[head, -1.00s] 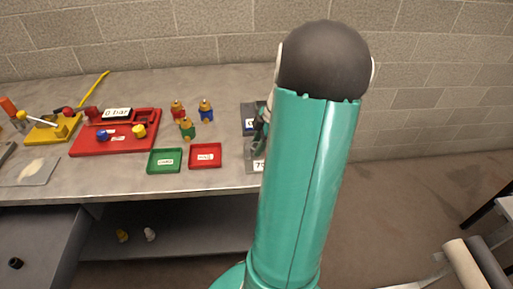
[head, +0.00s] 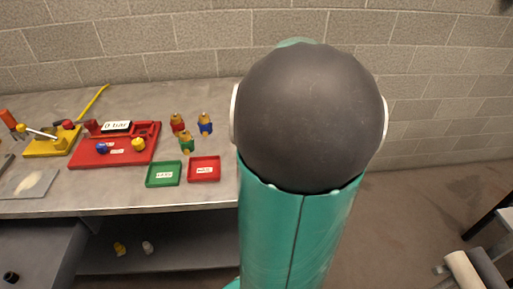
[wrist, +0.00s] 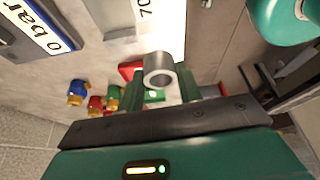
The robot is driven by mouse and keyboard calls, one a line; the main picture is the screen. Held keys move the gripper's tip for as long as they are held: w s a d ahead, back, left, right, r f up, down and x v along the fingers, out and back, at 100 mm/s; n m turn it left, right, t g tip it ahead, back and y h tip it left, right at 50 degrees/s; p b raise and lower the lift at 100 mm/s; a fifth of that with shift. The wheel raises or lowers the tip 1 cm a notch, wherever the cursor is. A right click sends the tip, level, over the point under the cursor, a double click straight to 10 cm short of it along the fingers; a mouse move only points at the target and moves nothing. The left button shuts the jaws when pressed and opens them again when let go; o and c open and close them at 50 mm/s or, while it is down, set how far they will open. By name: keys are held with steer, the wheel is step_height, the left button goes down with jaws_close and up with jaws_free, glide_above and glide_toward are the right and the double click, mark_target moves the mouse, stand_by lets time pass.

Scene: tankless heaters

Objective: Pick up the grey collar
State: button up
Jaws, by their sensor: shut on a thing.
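The grey collar (wrist: 158,72) shows in the wrist view as a short metallic ring with a round hole. It sits between the two green fingers of my gripper (wrist: 160,88), which is shut on it. The collar appears raised off the bench, though the exact height is hard to judge. In the head view my own arm hides both the gripper and the collar.
On the bench are a green tray (head: 149,174), a red tray (head: 218,169), several brass-topped coloured fittings (head: 186,142) and a red panel (head: 95,156). In the wrist view a "0 bar" display (wrist: 38,25) and a white "70" label (wrist: 160,22) are close by.

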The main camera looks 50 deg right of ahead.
steer(key=s+a+r, duration=0.3)
steer(key=a, duration=0.3)
steer(key=shift+s+a, duration=0.2)
steer(key=shift+s, duration=0.05)
steer(key=shift+w+a, duration=0.1)
